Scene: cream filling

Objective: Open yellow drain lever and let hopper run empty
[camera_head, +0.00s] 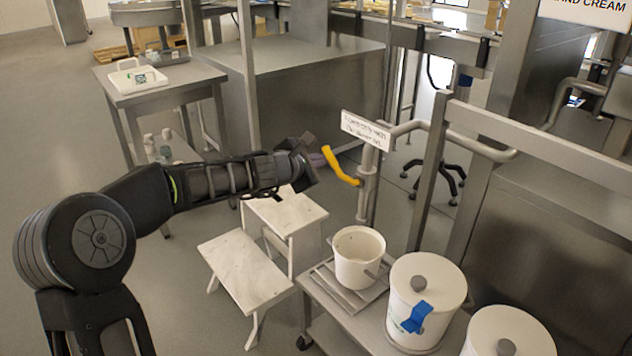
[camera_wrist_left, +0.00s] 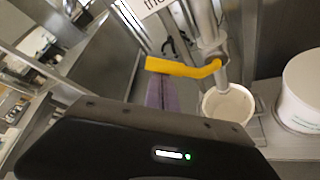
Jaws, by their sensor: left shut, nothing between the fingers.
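The yellow drain lever (camera_head: 338,167) sticks out to the left from a vertical steel drain pipe (camera_head: 368,170). It also shows in the left wrist view (camera_wrist_left: 183,67), beside the pipe. My left gripper (camera_head: 322,158) is shut and empty, with its fingertips close to the lever's free end; I cannot tell whether they touch it. In the left wrist view its purplish fingers (camera_wrist_left: 160,92) are just below the lever's free end. An open white bucket (camera_head: 358,256) stands below the pipe outlet. The hopper's inside does not show. My right gripper is not in view.
A lidded white bucket (camera_head: 425,300) with blue tape and another lidded bucket (camera_head: 508,335) stand on the cart (camera_head: 340,333). A white step stool (camera_head: 245,268) stands left of the cart. A sign (camera_head: 366,129) hangs above the lever. A steel side table (camera_head: 170,90) is further back.

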